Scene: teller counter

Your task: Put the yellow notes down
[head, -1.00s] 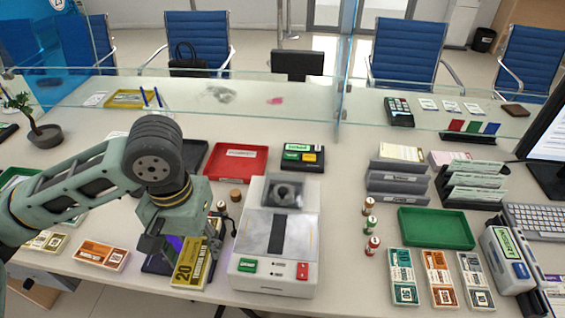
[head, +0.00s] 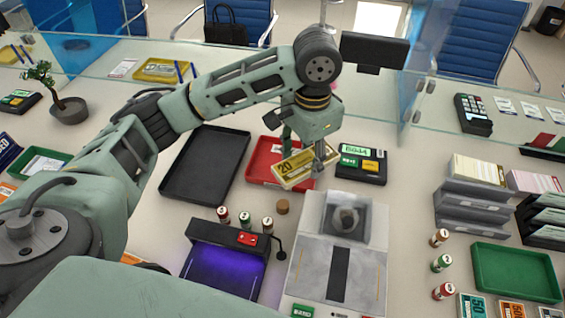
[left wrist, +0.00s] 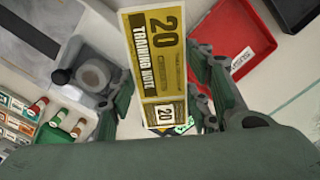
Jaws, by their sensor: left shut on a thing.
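The yellow notes (head: 288,172), a bundle marked 20, are held in my left gripper (head: 304,160), above the counter. The bundle is tilted and overlaps the near right part of the red tray (head: 262,147) in the head view. I cannot tell how high above the tray it is. In the left wrist view the notes (left wrist: 158,55) stick out between the two fingers of the left gripper (left wrist: 160,105), and the red tray (left wrist: 262,42) lies to their right. My right gripper is not in view.
A black tray (head: 187,182) lies left of the red tray. A small display device (head: 372,178) stands right of it. A grey machine (head: 312,250) and a purple-lit device (head: 225,272) are nearer. A glass screen (head: 270,90) runs behind.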

